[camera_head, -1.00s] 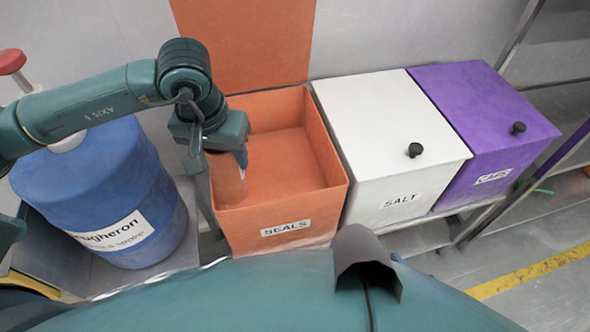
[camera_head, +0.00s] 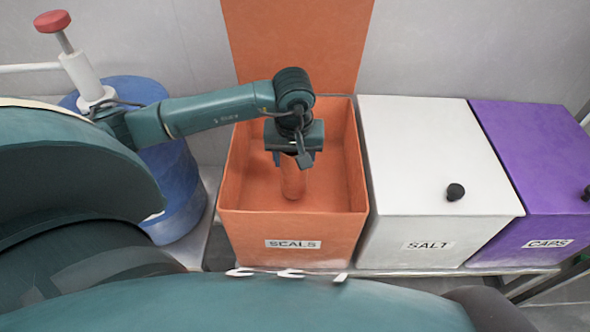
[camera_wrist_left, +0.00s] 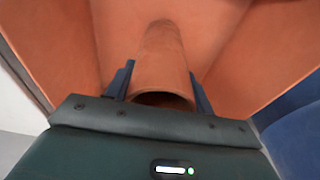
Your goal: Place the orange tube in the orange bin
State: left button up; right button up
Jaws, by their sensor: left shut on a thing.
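The orange tube (camera_head: 293,181) hangs upright below my left gripper (camera_head: 291,160), inside the outline of the open orange bin. The bin (camera_head: 234,190) carries a SEALS label and its lid stands open behind it. In the left wrist view the tube (camera_wrist_left: 160,62) sits between the two dark fingers of my left gripper (camera_wrist_left: 160,85), with its hollow end toward the camera. The bin's walls (camera_wrist_left: 55,45) surround it there. I cannot tell whether the tube's lower end touches the bin floor. My right gripper is not in view.
A closed white SALT bin (camera_head: 437,160) stands right of the orange bin, and a closed purple CAPS bin (camera_head: 540,170) stands beyond it. A blue drum (camera_head: 185,190) stands to the left, behind my arm. A grey wall (camera_head: 470,45) is behind.

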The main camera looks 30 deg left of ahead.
aim_at(294, 181)
pick_arm(q)
notch_tip(294, 181, down, 4)
jog(key=shift+r, duration=0.1)
jog(key=shift+f, duration=0.25)
jog(key=o, duration=1.3)
jog(key=shift+o, duration=0.2)
